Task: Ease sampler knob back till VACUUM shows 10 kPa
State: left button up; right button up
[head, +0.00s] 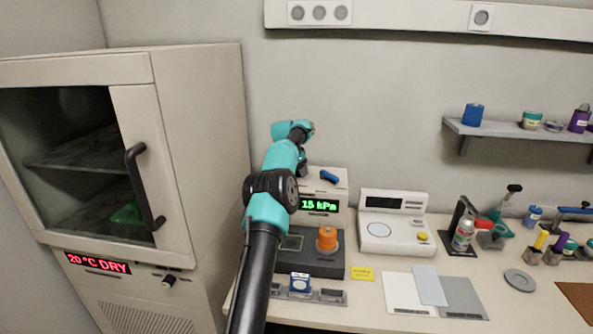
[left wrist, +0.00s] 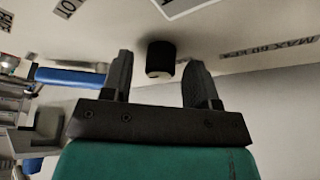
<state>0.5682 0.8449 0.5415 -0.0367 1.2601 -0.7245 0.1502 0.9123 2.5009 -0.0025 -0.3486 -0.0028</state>
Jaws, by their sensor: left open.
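The sampler (head: 325,228), a beige unit on a dark base, shows 15 kPa in green on its display (head: 318,205). My left arm covers its left side in the head view, and I cannot see the knob there. In the left wrist view, a short black knob (left wrist: 160,57) stands out from a pale labelled panel (left wrist: 225,32). My left gripper (left wrist: 158,68) is open, its two dark fingers on either side of the knob with gaps between. The fingers look apart from the knob. My right gripper is not in view.
A drying cabinet (head: 200,130) reading 20 °C DRY stands at the left. An orange-topped piece (head: 327,240) sits on the dark base. A white balance (head: 393,225) is to the right, with cards (head: 408,293) in front. A blue part (head: 329,177) lies atop the unit.

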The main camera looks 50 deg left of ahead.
pick_arm(q)
jog(key=shift+c, duration=0.4)
jog(key=c, duration=0.8)
jog(key=shift+c, duration=0.2)
jog(key=shift+n, duration=0.4)
jog(key=n+y, duration=0.2)
jog(key=n, duration=0.2)
jog(key=shift+w+d, duration=0.1)
jog(key=shift+d, duration=0.05)
jog(key=shift+n+g+y, duration=0.6)
jog(key=shift+n+y, duration=0.1)
jog(key=shift+n, duration=1.6)
